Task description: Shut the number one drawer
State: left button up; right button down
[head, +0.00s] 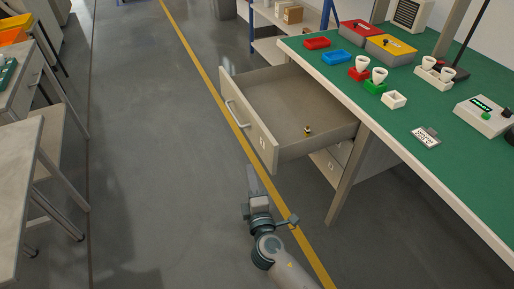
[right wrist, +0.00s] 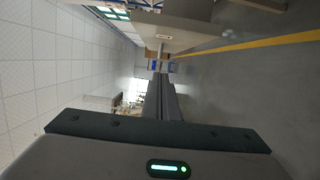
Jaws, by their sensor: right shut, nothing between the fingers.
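The drawer (head: 252,122) under the green-topped bench is pulled far out. Its pale front panel has a bar handle (head: 236,114) and a small label (head: 262,142) that is too small to read surely. A small black and yellow object (head: 307,131) is inside on the drawer floor. My right gripper (head: 252,170) is shut and empty, low in front of the drawer's near end and apart from it. In the right wrist view its closed fingers (right wrist: 161,95) point ahead, with a pale labelled panel (right wrist: 165,32) above them. My left gripper is not in view.
The bench top (head: 438,97) holds red and yellow boxes, blue and red trays, several white bulbs in holders and a small display unit (head: 484,116). A bench leg (head: 348,178) stands right of my right arm. Floor left of the drawer is clear; tables (head: 20,170) stand far left.

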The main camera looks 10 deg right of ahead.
jog(key=shift+w, duration=0.1)
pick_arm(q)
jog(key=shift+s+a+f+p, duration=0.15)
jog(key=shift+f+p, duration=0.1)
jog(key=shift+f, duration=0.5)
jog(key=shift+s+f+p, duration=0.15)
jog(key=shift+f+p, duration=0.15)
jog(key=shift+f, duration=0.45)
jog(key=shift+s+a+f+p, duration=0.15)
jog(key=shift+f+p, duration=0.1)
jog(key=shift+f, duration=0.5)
pick_arm(e)
send_over(258, 147)
jog(key=s, duration=0.5)
jog(key=shift+w+a+f, duration=0.1)
jog(key=shift+w+a, duration=0.05)
jog(key=shift+a, duration=0.3)
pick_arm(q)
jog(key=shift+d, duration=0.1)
pick_arm(e)
jog(key=shift+d, duration=0.15)
